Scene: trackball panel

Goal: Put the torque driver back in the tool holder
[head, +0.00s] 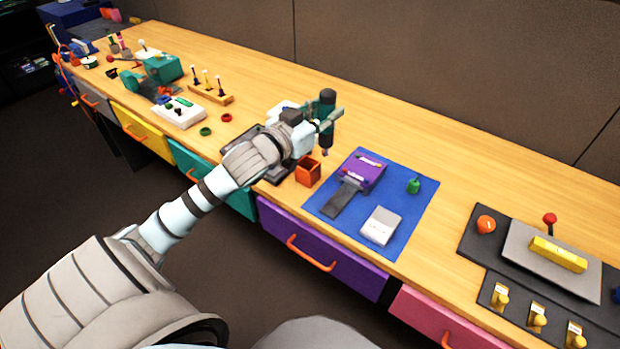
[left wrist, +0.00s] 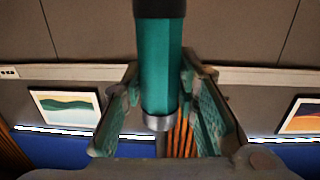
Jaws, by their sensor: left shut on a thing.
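The torque driver (head: 327,106) has a dark upper part and a teal grip with a metal collar. My left gripper (head: 328,123) is shut on its teal part and holds it roughly upright above the bench. In the left wrist view the driver (left wrist: 162,65) stands between the two finger pads. An orange open-topped box (head: 308,171), which looks like the tool holder, stands on the bench below and slightly left of the driver in the head view. The driver is apart from it. My right gripper is not in view.
A blue mat (head: 408,222) with a purple device (head: 363,172), a white box (head: 381,226) and a small green object (head: 414,186) lies right of the orange box. A dark tray (head: 272,172) is partly hidden behind my arm. A wooden rack (head: 211,93) stands farther left.

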